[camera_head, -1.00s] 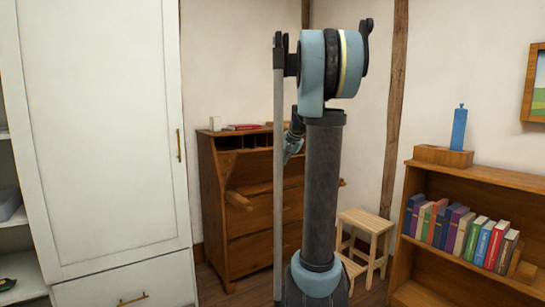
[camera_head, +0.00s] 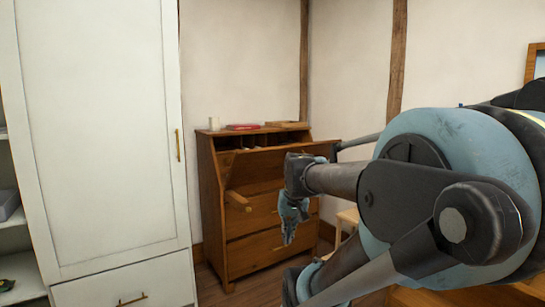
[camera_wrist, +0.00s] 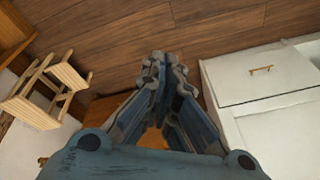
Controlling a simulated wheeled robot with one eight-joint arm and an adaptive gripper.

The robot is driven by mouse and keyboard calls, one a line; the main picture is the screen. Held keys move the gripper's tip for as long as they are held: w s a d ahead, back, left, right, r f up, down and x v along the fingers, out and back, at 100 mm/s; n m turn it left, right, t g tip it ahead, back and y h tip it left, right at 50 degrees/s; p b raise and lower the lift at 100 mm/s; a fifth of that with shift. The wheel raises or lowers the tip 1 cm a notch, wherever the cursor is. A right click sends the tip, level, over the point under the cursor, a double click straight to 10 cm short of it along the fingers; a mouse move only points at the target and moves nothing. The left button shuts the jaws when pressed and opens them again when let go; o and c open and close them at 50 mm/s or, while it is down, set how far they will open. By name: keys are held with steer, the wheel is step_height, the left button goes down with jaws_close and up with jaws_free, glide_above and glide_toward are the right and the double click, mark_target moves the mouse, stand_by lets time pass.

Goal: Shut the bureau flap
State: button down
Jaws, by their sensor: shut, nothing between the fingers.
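The brown wooden bureau (camera_head: 268,252) stands against the back wall in the head view. Its flap (camera_head: 258,170) looks tilted partly up, with open pigeonholes (camera_head: 260,140) showing above its upper edge. The exact angle is hard to tell, and my arm hides part of its right side. A wooden support (camera_head: 238,201) sticks out at the bureau's left front. My gripper (camera_head: 289,241) hangs pointing down, in front of the bureau in the picture. Its fingers are together and empty in the wrist view (camera_wrist: 166,64). I cannot see it touching the flap.
A white wardrobe (camera_head: 95,150) stands left of the bureau. A pale step stool (camera_wrist: 45,92) is at the left of the wrist view, mostly hidden in the head view. Small items, including a red book (camera_head: 242,127), lie on the bureau top. Wooden floor (camera_wrist: 215,30) is clear between stool and wardrobe.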

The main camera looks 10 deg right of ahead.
steer(key=s+f+n, duration=0.1)
steer(key=s+f, duration=0.6)
steer(key=s, duration=0.1)
steer(key=w+a+r+m+t+y, duration=0.1)
steer(key=w+a+r+m, duration=0.1)
steer(key=w+r+m, duration=0.35)
steer(key=w+a+r+m+t+y, duration=0.1)
steer(key=w+a+r+m+y, duration=0.15)
steer(key=w, duration=0.65)
steer(key=m+t+y, duration=0.3)
steer(key=m+t, duration=0.7)
steer(key=m, duration=1.3)
glide_toward(269, 152)
steer(key=f+x, duration=0.1)
steer(key=x, duration=0.4)
steer(key=shift+w+a+r+h, duration=0.25)
steer(key=shift+w+a+r, duration=0.15)
steer(key=shift+w+a, duration=0.05)
steer(key=shift+d, duration=0.1)
